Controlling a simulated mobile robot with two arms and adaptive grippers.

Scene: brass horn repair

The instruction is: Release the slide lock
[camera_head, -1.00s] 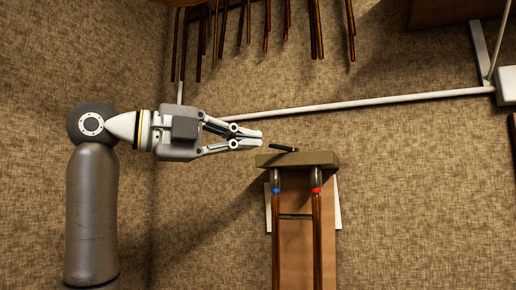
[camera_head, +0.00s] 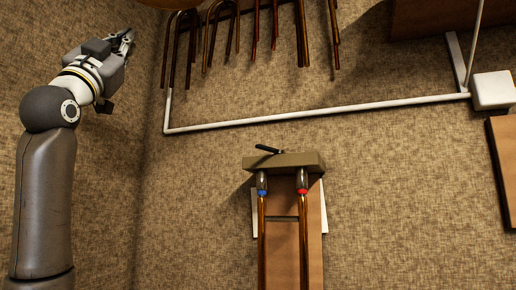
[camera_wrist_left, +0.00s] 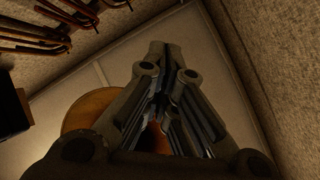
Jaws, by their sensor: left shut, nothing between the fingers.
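The slide lock is a small dark lever (camera_head: 268,149) on top of a tan block (camera_head: 300,161) at the head of a wooden board. Two copper slide tubes hang below the block, one with a blue band (camera_head: 262,192) and one with a red band (camera_head: 302,191). My left gripper (camera_head: 128,36) is at the upper left, shut and empty, pointing up and well away from the lever. Its fingers also show in the left wrist view (camera_wrist_left: 165,95), close together. My right gripper is in neither view.
Several bent copper tubes (camera_head: 257,30) hang along the top. A white pipe (camera_head: 320,112) runs across the wall to a white box (camera_head: 492,90). A round orange-brown object (camera_wrist_left: 85,112) shows behind the fingers in the left wrist view.

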